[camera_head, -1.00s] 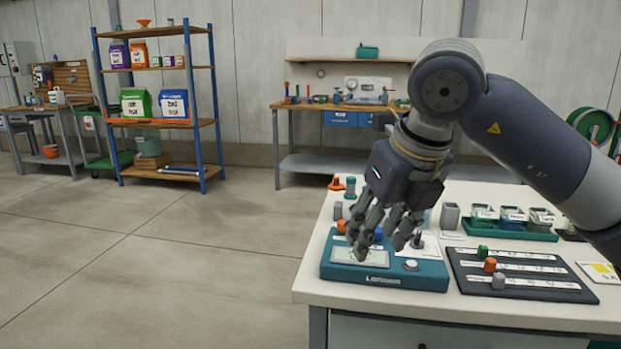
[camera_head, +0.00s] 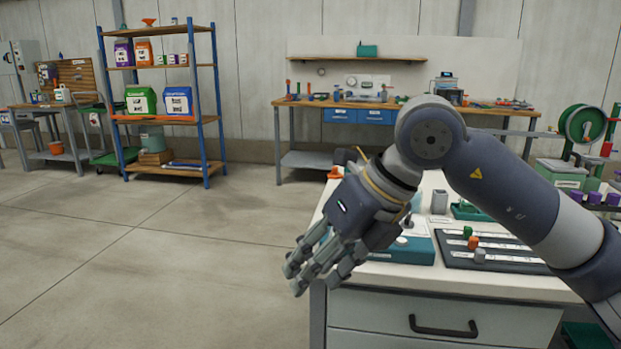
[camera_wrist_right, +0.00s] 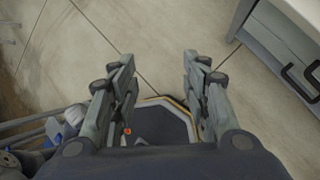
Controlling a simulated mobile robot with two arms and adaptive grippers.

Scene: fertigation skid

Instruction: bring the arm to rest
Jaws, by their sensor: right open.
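My right gripper (camera_head: 318,268) hangs in front of the left front corner of the white-topped workbench (camera_head: 345,272), pointing down and left. It covers part of the bench's near left edge and much of the teal device (camera_head: 413,250). In the right wrist view its two fingers (camera_wrist_right: 158,95) stand apart with nothing between them, over bare concrete floor (camera_wrist_right: 165,40). My right arm reaches in from the right across the bench. My left gripper does not show.
The slider board (camera_head: 490,252) with green, orange and grey knobs lies on the bench under my forearm. The bench drawer with its dark handle (camera_head: 443,328) also shows in the right wrist view (camera_wrist_right: 300,80). A blue-framed shelf (camera_head: 160,68) stands far left. The floor (camera_head: 130,260) between is clear.

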